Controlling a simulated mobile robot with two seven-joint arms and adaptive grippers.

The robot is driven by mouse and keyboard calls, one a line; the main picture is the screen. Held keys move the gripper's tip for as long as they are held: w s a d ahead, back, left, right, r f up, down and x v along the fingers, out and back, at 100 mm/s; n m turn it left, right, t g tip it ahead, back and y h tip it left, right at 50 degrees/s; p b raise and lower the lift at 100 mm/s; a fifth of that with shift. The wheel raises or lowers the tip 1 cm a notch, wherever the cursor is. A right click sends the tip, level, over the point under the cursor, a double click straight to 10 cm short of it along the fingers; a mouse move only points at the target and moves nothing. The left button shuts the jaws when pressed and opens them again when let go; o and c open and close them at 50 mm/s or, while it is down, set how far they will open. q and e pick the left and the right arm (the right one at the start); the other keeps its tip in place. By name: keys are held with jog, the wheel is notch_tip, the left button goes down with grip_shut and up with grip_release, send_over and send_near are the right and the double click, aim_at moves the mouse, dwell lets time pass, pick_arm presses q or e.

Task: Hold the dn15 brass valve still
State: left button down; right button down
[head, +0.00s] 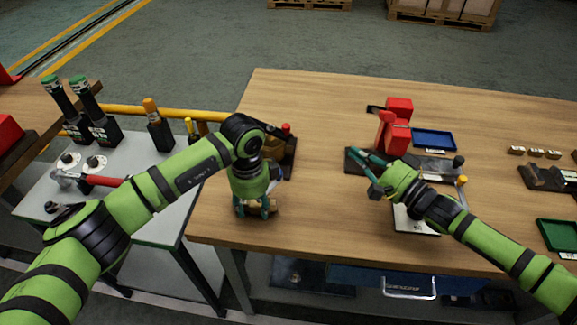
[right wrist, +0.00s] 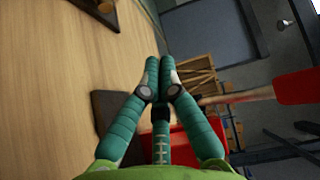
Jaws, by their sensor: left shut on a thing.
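My left gripper (head: 257,207) points down at the front left of the wooden workbench (head: 315,225). It is shut on a small brass-coloured part, the dn15 brass valve (head: 256,211), low at the bench top. The fingers hide much of the valve, and I cannot tell whether it touches the bench. My right gripper (head: 352,154) is over the middle of the bench, apart from the valve, with nothing seen in it. In the right wrist view its teal fingers (right wrist: 160,66) lean together at the tips; how far they are open is unclear.
A red device (head: 398,110) and a blue tray (head: 434,139) stand beyond my right gripper. A green tray (head: 560,235) and several small brass pieces (head: 534,153) lie at the right. A grey side table (head: 140,215) with tools stands left. Bench between my grippers is mostly clear.

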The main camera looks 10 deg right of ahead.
jog(key=shift+g+y, duration=0.7)
jog(key=shift+y, duration=0.1)
jog(key=a+f, duration=0.1)
jog(key=a, duration=0.2)
jog(key=a+f, duration=0.1)
jog(key=a, duration=0.2)
jog(key=s+a+f, duration=0.1)
jog(key=a, duration=0.2)
jog(key=shift+f, duration=0.25)
jog(key=shift+w+a, duration=0.15)
jog(key=shift+a, duration=0.05)
jog(key=x, duration=0.9)
jog(key=shift+w+a, duration=0.2)
jog(key=shift+a, duration=0.1)
jog(key=s, duration=0.3)
jog(key=shift+a+f, duration=0.15)
jog(key=shift+s+a, duration=0.1)
jog(key=shift+s, duration=0.45)
